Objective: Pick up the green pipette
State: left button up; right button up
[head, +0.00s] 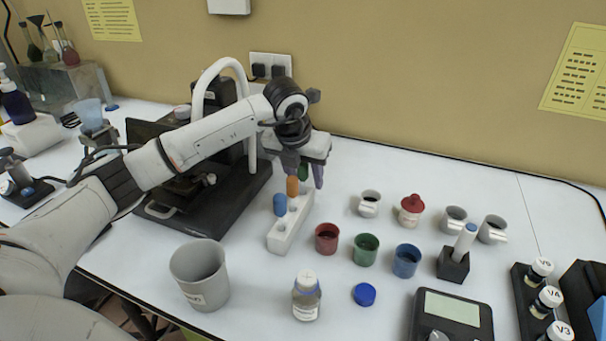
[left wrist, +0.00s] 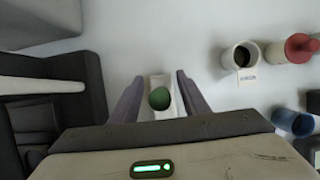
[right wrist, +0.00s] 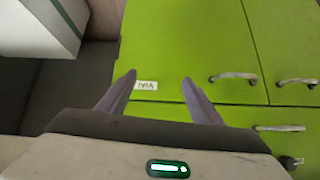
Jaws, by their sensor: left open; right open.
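The green pipette shows as a round green top (left wrist: 159,98) between the fingers in the left wrist view. In the head view only a bit of its green (head: 303,171) shows behind my gripper. It stands in a white rack (head: 284,234) with an orange pipette (head: 293,186) and a blue pipette (head: 280,204). My left gripper (head: 304,172) is open and points down over the rack's far end, one finger on each side of the green top, with gaps visible. My right gripper (right wrist: 160,85) is open and empty, facing green cabinet doors.
Red (head: 327,238), green (head: 366,249) and blue (head: 407,260) cups stand right of the rack. A black device with a white arched frame (head: 222,75) stands close on the left. A grey beaker (head: 200,275) and a bottle (head: 306,297) stand in front.

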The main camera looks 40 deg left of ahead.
pick_arm(q)
jog(key=c, duration=0.7)
